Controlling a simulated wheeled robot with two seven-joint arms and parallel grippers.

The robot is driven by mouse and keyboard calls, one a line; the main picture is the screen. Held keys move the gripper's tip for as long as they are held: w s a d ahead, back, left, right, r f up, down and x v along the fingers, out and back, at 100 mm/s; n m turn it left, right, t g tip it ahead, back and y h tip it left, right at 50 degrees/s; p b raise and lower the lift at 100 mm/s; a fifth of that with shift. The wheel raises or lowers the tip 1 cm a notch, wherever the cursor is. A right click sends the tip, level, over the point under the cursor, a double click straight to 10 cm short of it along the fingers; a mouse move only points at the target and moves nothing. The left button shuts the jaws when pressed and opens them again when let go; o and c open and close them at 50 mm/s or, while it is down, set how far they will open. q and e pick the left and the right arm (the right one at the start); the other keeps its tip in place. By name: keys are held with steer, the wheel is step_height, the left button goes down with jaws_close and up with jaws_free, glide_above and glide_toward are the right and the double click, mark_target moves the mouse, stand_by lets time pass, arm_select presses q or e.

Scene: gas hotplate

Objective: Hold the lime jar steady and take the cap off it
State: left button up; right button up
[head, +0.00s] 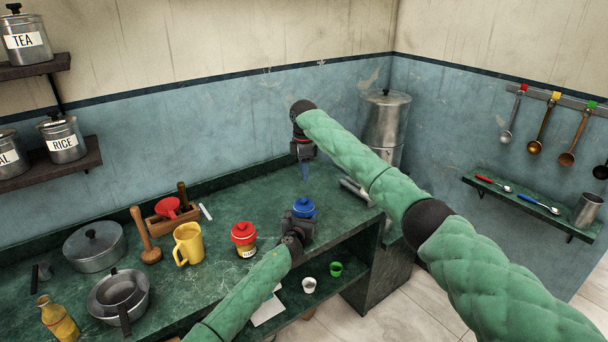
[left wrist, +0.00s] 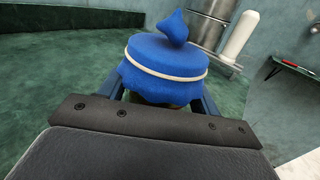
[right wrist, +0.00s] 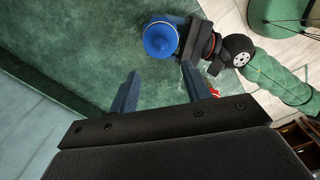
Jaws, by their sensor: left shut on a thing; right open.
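A jar with a blue cloth-like cap (head: 304,207), tied with a pale band and topped by a pointed knob, stands upright near the counter's front edge; its label is hidden, so I cannot read whether it is the lime jar. My left gripper (head: 302,217) is shut around its body below the cap. The cap (left wrist: 167,58) fills the middle of the left wrist view, and the body is mostly hidden. My right gripper (head: 305,174) is open and empty, pointing down above and behind the cap, apart from it. The cap also shows in the right wrist view (right wrist: 160,38), beyond the open fingers.
A red-capped labelled jar (head: 243,236) and a yellow mug (head: 188,243) stand left of the held jar. A large metal canister (head: 385,115) stands behind on the right. Grey cylinder-like things (head: 356,190) lie near it. The green counter around the held jar is mostly clear.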

mark_target(304, 197)
step_height(304, 197, down, 11)
steer(key=shift+f, duration=0.2)
stand_by(0.4)
jaws_close()
steer(key=shift+r, duration=0.15)
stand_by(0.5)
steer(key=shift+r, duration=0.35)
steer(key=shift+r, duration=0.35)
steer(key=shift+r, duration=0.25)
steer(key=shift+r, duration=0.15)
